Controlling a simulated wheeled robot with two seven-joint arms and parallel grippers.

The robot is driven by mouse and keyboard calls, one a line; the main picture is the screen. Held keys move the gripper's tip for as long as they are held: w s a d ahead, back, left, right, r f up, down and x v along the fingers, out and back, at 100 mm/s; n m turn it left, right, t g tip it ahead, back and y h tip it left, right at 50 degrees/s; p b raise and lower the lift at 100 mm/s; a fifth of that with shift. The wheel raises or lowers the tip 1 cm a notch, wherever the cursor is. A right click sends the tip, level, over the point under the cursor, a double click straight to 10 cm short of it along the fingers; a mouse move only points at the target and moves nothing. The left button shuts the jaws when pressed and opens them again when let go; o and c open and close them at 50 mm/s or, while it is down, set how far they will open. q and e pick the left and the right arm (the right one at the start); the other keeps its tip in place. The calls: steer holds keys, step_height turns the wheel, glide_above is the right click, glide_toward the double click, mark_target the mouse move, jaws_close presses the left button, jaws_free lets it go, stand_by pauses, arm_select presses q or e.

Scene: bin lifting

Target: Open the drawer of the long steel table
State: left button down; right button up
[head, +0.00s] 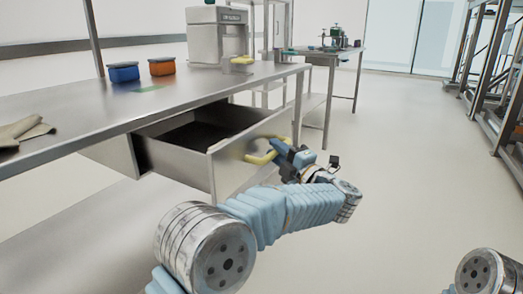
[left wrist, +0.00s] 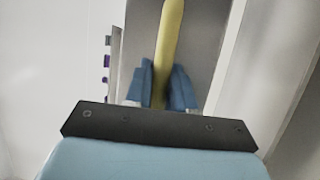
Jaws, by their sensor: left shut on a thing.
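The long steel table (head: 120,106) runs along the left of the head view. Its drawer (head: 213,163) under the top is pulled out, and its dark, empty-looking inside shows. A yellow handle (head: 261,158) is on the drawer front. My left gripper (head: 275,148) is at the handle, shut on it. In the left wrist view the yellow handle (left wrist: 169,45) passes between the two blue fingers (left wrist: 162,86). Part of the handle is hidden by the gripper in the head view. My right gripper is out of view; only a part of that arm shows at the lower right.
On the tabletop are a blue container (head: 123,72), an orange container (head: 161,66), a grey machine (head: 217,35) and a brown cloth (head: 22,131). Another table (head: 335,55) stands behind. Metal racks (head: 490,80) line the right. The floor between is clear.

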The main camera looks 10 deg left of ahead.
arm_select(q)
steer(key=shift+s+d+f, duration=0.1)
steer(key=shift+s+d, duration=0.2)
steer(key=shift+d, duration=0.4)
steer(key=c, duration=1.1)
jaws_free()
steer(key=shift+o, duration=0.2)
steer(key=v, duration=1.3)
steer(key=shift+s+d, duration=0.25)
steer(key=shift+f, duration=0.15)
